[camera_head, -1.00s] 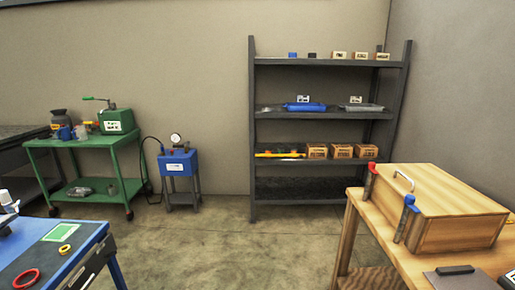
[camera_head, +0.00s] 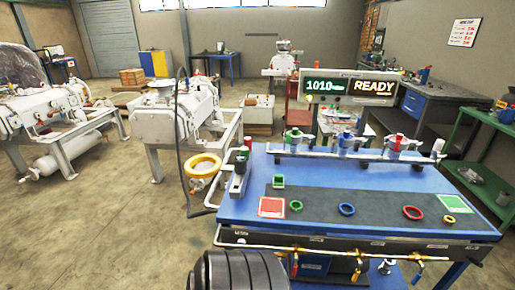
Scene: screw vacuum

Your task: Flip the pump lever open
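Neither of my grippers is in view. I cannot tell for certain which part is the pump lever. A dark ribbed cylinder (camera_head: 240,272) stands at the bottom edge of the view, partly cut off. A display (camera_head: 352,87) above the bench reads 1010 and READY.
On the bench lie a green ring (camera_head: 296,205), a blue ring (camera_head: 347,209), a red ring (camera_head: 413,213) and a yellow ring (camera_head: 449,219). White machines (camera_head: 180,118) stand at the left. A green cart (camera_head: 483,150) stands at the right. The floor at the lower left (camera_head: 100,230) is clear.

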